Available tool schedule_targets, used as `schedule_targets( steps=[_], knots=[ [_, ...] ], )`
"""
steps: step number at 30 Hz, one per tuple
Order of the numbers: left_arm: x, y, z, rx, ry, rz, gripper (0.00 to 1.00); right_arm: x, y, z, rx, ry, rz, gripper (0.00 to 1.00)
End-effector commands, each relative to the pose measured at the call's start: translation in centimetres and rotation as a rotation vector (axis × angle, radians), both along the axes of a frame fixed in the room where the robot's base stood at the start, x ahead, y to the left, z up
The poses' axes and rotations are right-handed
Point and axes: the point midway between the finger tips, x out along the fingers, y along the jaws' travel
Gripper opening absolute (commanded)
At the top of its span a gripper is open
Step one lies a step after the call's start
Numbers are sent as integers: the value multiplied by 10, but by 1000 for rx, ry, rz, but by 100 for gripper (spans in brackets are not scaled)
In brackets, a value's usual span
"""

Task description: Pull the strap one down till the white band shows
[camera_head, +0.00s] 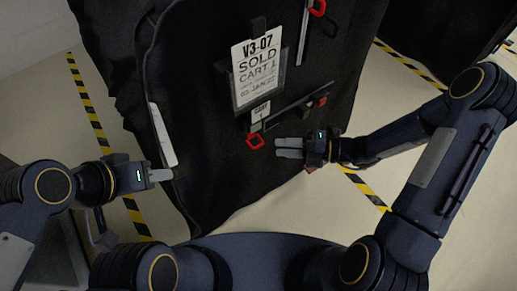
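A black-covered cart (200,100) stands in front of me. A red loop (255,141) hangs below a small white tag (260,111) on its front. Another red loop (318,8) sits at the top of a pale upright strip (303,38). A red piece (321,100) is on a dark slanting bar. I cannot tell which is strap one. My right gripper (277,148) is just right of the lower loop, apart from it in the picture, its two fingers close together and empty. My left gripper (171,175) is by the cover's lower left edge; its fingers overlap in view.
A white strip (162,135) runs along the cover's left edge. Another dark cover (440,30) is at upper right. Pale floor with yellow-black tape (88,105) lies around the cart.

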Motion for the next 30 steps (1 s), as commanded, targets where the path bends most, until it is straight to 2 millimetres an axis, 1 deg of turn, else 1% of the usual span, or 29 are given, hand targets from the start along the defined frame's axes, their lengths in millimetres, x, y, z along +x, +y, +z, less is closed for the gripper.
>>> schedule_targets(
  steps=[1, 4, 12, 16, 21, 27, 29, 30],
  knots=[
    [0, 0, -2, 0, 0, 0, 36, 1, 3, -4, 7, 17, -5, 30],
    [0, 0, -5, 0, -1, 0, 36, 2, 13, -5, 10, 21, -5, 30],
    [0, 0, -17, 0, -1, 0, 36, 8, 55, -11, 8, 19, -2, 30],
    [0, 0, -21, 0, -1, 0, 36, 10, 69, -13, 6, 17, -3, 30],
    [0, 0, -22, 0, -1, 0, 36, 11, 77, -13, 5, 17, -5, 30],
    [0, 0, -22, 0, 0, 0, 36, 12, 77, -12, 5, 17, -5, 30],
    [0, 0, -22, 0, 0, 0, 36, 11, 77, -12, 5, 17, -5, 24],
    [0, 0, -22, 0, 0, 0, 36, 11, 77, -12, 5, 17, -5, 19]
  ],
)
